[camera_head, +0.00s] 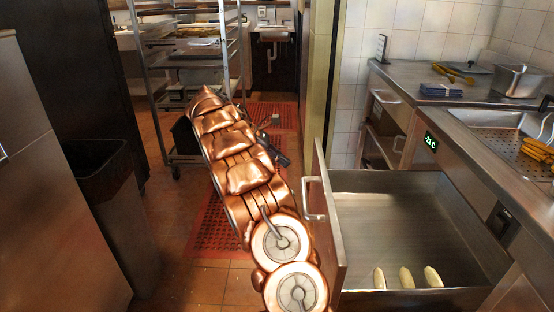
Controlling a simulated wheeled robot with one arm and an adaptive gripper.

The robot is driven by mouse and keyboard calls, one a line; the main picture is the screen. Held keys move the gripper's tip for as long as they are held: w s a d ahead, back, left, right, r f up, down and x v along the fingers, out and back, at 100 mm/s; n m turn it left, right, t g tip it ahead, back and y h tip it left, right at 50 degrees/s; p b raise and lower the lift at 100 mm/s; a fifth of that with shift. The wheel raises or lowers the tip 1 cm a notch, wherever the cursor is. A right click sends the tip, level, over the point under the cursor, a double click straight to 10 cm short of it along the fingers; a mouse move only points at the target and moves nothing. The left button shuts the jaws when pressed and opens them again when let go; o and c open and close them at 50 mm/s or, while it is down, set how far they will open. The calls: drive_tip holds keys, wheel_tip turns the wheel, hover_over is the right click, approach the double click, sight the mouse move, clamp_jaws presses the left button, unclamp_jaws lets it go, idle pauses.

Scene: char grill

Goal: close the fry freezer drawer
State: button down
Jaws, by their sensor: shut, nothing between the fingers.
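The fry freezer drawer (337,240) stands pulled out at the lower right, below the counter. Its front panel faces left and carries a metal bar handle (312,200). A few pale, long pieces (406,278) lie in the drawer near its front edge in the picture. My copper arm rises from the bottom middle, left of the drawer front. What appears to be my gripper (274,138) is a dark shape partly hidden behind the arm. It is shut and empty, beyond the drawer and apart from the handle.
A grey bin (103,200) stands at the left by a steel cabinet (35,190). A wheeled rack (195,75) stands behind. Red mats (215,225) cover part of the open aisle floor. A counter with a fry station (500,130) is at the right.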

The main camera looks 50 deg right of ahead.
drive_tip(key=s+d+f+b, duration=0.2)
drive_tip(key=s+d+f, duration=0.1)
drive_tip(key=s+d, duration=0.2)
drive_tip(key=shift+s+f, duration=0.25)
drive_tip(key=shift+s, duration=0.3)
